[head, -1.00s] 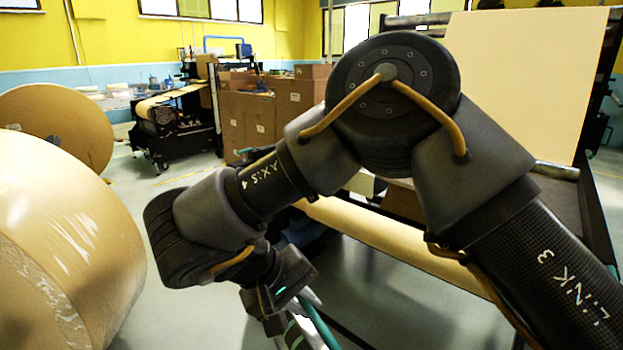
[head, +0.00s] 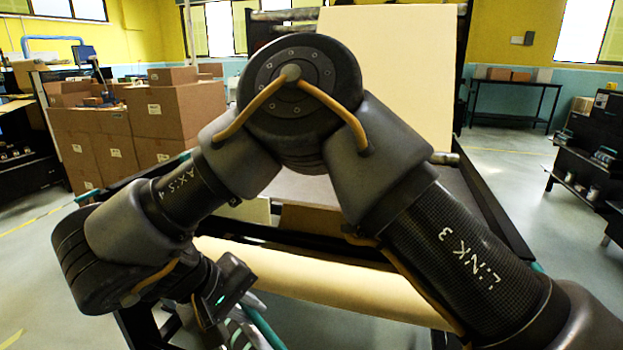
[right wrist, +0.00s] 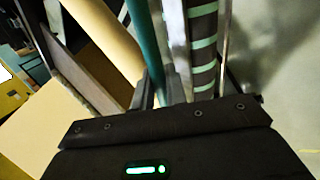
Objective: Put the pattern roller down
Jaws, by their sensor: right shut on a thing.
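The pattern roller, a dark cylinder with pale green bands, shows in the right wrist view (right wrist: 204,58) and partly at the bottom of the head view (head: 240,335). My right gripper (right wrist: 202,25) is shut on it, with a silvery finger on each side. In the head view the right gripper (head: 237,318) is low and left of centre, in front of the machine and partly hidden by my own arm. The roller's far end is cut off in the wrist view. My left gripper is not in view.
A machine with an upright tan sheet (head: 392,75) and a long kraft roll (head: 330,288) stands close behind my arm. A teal bar (right wrist: 146,48) runs beside the roller. Stacked cartons (head: 165,110) stand left. A dark shelf (head: 588,150) stands right, with clear floor (head: 510,185) before it.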

